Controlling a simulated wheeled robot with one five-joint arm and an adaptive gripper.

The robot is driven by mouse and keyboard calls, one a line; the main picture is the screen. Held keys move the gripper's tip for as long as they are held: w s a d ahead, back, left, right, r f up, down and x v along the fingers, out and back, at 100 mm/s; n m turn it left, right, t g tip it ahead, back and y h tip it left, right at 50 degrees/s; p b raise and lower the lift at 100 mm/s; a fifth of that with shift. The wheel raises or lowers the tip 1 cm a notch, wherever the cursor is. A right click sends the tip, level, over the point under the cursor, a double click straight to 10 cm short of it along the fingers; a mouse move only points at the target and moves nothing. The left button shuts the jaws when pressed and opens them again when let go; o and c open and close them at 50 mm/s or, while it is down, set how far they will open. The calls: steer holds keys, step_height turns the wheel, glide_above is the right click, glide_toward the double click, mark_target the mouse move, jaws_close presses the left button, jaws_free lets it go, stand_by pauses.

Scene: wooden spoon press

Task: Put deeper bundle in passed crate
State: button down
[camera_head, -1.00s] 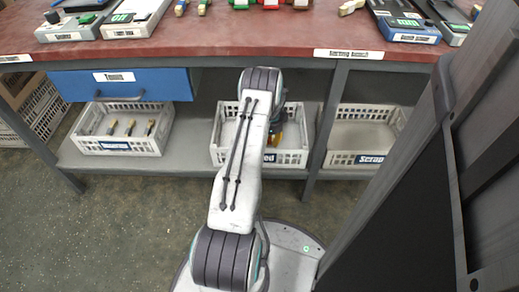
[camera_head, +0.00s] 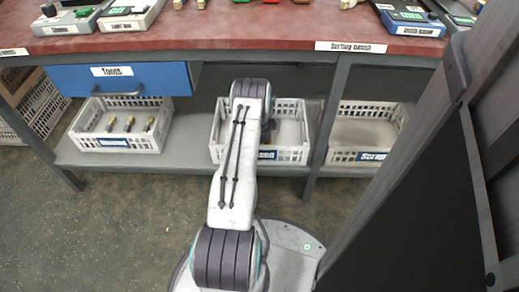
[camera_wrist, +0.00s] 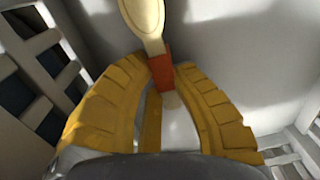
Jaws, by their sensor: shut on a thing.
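In the wrist view, my gripper (camera_wrist: 165,85), with two yellow fingers, is shut on a pale wooden spoon bundle (camera_wrist: 144,22) with an orange-red band. The bundle's pale rounded end points away past the fingertips. White slatted crate walls (camera_wrist: 62,45) show at the left and lower right, around a light floor. In the head view, the middle white crate (camera_head: 292,155) stands on the lower shelf behind my arm. Its blue label is partly covered, so I cannot read it whole. My arm hides the gripper and bundle in that view.
The right crate (camera_head: 345,155) is labelled Scrap. A blue Tools drawer (camera_head: 160,80) and the red sorting bench top (camera_head: 240,42) are above. A grey bench leg (camera_head: 327,130) stands between the middle and right crates.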

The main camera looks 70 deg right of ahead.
steer(key=shift+f, duration=0.15)
steer(key=c, duration=1.2)
jaws_free()
steer(key=shift+a+r+p, duration=0.15)
steer(key=shift+r+p, duration=1.35)
steer(key=shift+r, duration=2.5)
